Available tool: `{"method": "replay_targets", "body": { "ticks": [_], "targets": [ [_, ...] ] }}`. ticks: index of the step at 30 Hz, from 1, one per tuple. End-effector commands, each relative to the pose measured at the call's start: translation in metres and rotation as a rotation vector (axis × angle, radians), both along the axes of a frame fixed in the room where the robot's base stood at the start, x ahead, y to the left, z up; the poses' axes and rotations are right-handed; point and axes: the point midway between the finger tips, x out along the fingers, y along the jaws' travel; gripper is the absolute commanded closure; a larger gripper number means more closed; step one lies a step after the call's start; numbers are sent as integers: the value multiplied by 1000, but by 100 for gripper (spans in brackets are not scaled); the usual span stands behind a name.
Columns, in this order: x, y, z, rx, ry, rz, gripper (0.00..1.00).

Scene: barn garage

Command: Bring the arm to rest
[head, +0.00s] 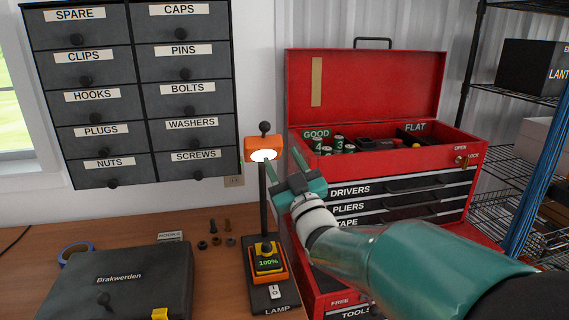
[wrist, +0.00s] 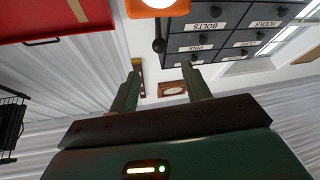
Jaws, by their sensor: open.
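My gripper (head: 283,160) is open, with nothing between its fingers. In the head view it is raised in front of the red toolbox (head: 365,85), just right of the orange lamp head (head: 258,148). My teal arm reaches in from the lower right and hides part of the toolbox drawers. In the wrist view the two fingers of my gripper (wrist: 160,72) stand apart and point at the wall. The lit lamp (wrist: 155,5) shows at the top edge there.
A labelled drawer cabinet (head: 130,90) hangs on the wall. A dark Brakwerden case (head: 120,285), blue tape (head: 76,252) and several bolts and nuts (head: 214,240) lie on the wooden bench (head: 200,218). The toolbox lid is open. Wire shelves (head: 492,190) stand at the right.

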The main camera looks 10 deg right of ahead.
Motion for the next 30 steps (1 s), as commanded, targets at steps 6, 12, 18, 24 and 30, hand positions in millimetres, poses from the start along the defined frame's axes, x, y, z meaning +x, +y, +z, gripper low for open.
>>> {"method": "replay_targets", "body": {
  "ticks": [6,12,18,24,30],
  "targets": [
    [-1,-2,-1,2,35,-13,52],
    [-12,-12,-16,19,260,-87,52],
    [-47,-23,-50,52,569,-165,52],
    [-104,-28,-90,88,882,-223,52],
    [-181,-25,-130,119,1198,-256,52]
  ]
}}
